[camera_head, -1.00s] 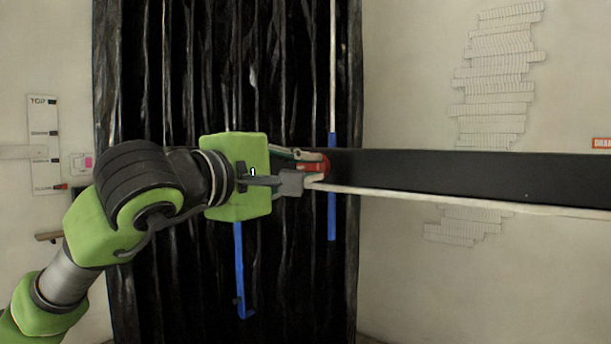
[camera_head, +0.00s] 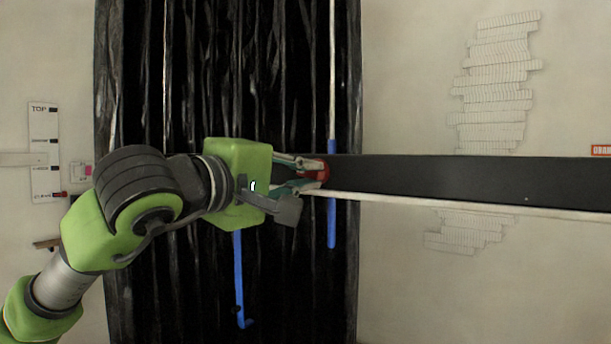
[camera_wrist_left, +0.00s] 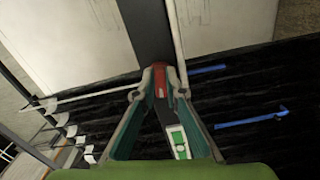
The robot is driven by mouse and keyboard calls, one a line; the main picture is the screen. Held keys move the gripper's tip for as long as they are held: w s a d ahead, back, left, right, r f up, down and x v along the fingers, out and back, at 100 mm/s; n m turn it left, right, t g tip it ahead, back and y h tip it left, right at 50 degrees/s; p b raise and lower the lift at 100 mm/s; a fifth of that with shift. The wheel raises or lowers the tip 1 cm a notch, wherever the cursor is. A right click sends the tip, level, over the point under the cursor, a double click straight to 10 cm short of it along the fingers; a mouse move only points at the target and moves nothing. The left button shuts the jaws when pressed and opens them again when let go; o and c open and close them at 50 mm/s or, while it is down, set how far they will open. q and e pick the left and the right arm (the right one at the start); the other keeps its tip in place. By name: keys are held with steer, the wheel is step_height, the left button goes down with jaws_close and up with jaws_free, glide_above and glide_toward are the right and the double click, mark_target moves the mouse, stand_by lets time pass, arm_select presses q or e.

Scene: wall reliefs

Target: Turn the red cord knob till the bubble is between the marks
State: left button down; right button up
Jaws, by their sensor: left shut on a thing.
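The red cord knob (camera_head: 317,171) sits at the left end of a long dark beam (camera_head: 450,182). It also shows in the left wrist view (camera_wrist_left: 160,82), between my fingertips. My left gripper (camera_head: 308,174) is shut on the knob, its fingers partly covering it. In the left wrist view, a small white-framed piece with green parts (camera_wrist_left: 179,141) lies below the knob between the fingers. It may be the bubble level, but I cannot make out a bubble or marks. My right gripper is not in view.
A pale cord (camera_head: 450,204) runs along the beam's lower edge. A black ridged panel (camera_head: 290,290) stands behind, with a blue rod (camera_head: 239,280) and a blue sleeve (camera_head: 331,225). A marked scale (camera_head: 43,150) is on the left wall; tile-like reliefs (camera_head: 495,85) are at right.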

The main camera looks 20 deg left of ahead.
arm_select(q)
steer(key=c, duration=2.1)
jaws_free()
steer(key=v, duration=1.2)
